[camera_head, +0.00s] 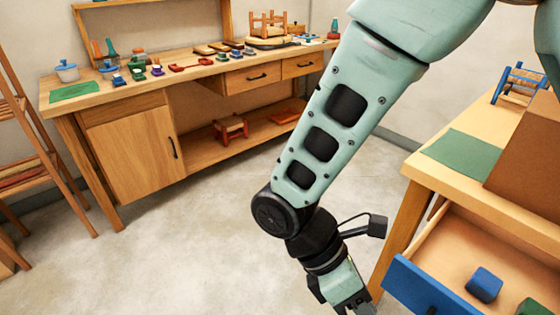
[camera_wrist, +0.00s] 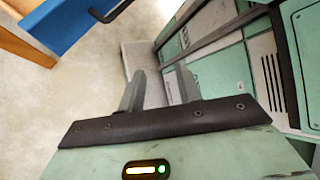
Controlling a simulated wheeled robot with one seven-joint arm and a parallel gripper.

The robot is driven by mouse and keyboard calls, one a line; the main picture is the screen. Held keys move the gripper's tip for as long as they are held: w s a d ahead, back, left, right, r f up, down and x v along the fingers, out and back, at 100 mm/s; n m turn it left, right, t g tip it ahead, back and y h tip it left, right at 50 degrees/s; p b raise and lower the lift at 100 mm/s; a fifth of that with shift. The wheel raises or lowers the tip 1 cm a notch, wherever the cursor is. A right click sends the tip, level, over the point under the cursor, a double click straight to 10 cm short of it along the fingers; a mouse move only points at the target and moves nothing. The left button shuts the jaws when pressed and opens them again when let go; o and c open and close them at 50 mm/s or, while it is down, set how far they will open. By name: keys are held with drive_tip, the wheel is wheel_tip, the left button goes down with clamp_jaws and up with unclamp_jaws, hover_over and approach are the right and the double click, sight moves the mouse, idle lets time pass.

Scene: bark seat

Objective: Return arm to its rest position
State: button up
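My arm (camera_head: 340,125) reaches down across the middle of the head view, bent at the dark elbow-like joint. My gripper (camera_head: 353,306) hangs at the bottom edge of the head view, partly cut off, left of the open drawer. In the wrist view my gripper (camera_wrist: 160,70) has its two grey fingers apart, with nothing between them. The drawer (camera_head: 430,294) has a blue front and is pulled out of the right-hand table. A blue block (camera_head: 484,285) lies inside it, and a green block (camera_head: 533,307) shows at the frame's edge.
The right-hand table (camera_head: 425,168) bears a green mat (camera_head: 461,153), a brown box (camera_head: 530,160) and a blue-and-wood rack (camera_head: 519,84). A long workbench (camera_head: 110,104) with small items stands at the back. A wooden ladder-like shelf (camera_head: 25,130) is at left. The floor (camera_head: 190,260) between is clear.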

wheel_tip(320, 180, up, 14)
drive_tip(key=d+m+t+y+p, duration=0.1)
drive_tip(key=m+t+y+p, duration=0.2)
drive_tip(key=m+t+y, duration=0.2)
drive_tip(key=shift+d+m+y+p, duration=0.3)
drive_tip(key=shift+m+y, duration=1.2)
drive_tip(key=shift+m, duration=2)
